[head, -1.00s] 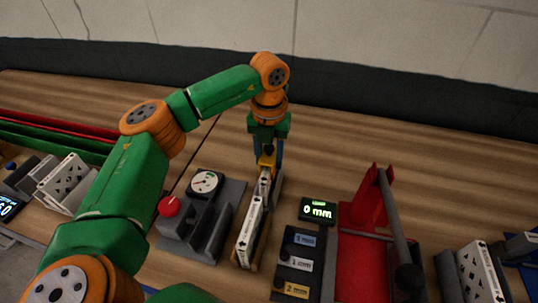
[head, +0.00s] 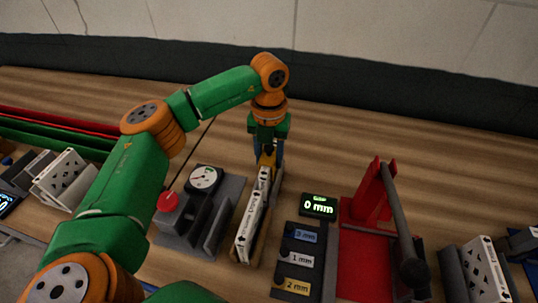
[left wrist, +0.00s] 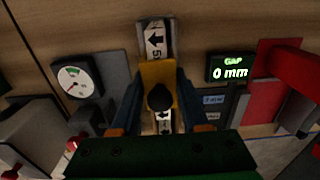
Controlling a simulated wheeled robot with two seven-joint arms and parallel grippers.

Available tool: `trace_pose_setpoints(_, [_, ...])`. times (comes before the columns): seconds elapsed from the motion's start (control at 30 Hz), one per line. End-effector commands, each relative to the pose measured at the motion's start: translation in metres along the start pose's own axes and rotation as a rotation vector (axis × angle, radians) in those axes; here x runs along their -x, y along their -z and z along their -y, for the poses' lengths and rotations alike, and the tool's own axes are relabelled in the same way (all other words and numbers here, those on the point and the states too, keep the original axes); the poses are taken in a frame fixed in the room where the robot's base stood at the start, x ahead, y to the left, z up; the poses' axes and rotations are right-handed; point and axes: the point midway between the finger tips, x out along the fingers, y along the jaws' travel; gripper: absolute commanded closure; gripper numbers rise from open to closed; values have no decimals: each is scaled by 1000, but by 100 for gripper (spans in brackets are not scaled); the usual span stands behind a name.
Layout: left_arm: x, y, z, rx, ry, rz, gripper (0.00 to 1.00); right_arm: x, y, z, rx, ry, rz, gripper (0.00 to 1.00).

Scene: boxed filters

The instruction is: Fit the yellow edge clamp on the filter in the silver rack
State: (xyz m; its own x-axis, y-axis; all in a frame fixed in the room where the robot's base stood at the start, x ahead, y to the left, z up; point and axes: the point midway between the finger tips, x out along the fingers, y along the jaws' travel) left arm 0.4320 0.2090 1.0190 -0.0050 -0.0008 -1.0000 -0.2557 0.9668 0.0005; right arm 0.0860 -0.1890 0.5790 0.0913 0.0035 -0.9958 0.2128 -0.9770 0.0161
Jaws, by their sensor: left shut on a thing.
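My left gripper (head: 267,150) points down over the far end of a white-edged filter (head: 250,222). In the left wrist view, the gripper (left wrist: 158,110) is shut on the yellow edge clamp (left wrist: 160,75), which has a black knob. The clamp sits across the filter's top edge; how deep it is seated is hidden. The filter, with a black arrow (left wrist: 155,42) on its edge, stands upright in a narrow rack (head: 266,240). The fingers hide most of the clamp in the head view (head: 267,157). My right gripper is out of view.
A grey fixture with a dial gauge (head: 204,178) and red knob (head: 167,202) stands left of the rack. A display (head: 319,206) reading 0 mm, a block with mm labels (head: 299,262) and a red press (head: 362,260) stand right. Bare wood lies behind.

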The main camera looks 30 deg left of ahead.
Motion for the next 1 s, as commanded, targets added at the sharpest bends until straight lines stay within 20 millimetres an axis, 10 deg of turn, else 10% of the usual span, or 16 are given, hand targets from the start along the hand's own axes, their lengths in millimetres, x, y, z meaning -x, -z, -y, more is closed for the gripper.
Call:
trace_pose_setpoints(0.1, [-3, 0, 0, 0, 0, 0, 100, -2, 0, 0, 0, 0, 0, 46])
trace_pose_setpoints(0.13, [-2, 0, 0, 0, 0, 0, 47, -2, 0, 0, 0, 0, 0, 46])
trace_pose_setpoints(0.23, [-2, 0, 0, 0, 0, 0, 20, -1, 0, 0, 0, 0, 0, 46])
trace_pose_setpoints(0.57, [1, -1, 0, 1, 1, 2, 20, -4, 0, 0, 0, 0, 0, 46])
trace_pose_setpoints(1.0, [69, 0, 0, 0, 1, -1, 20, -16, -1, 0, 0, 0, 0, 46])
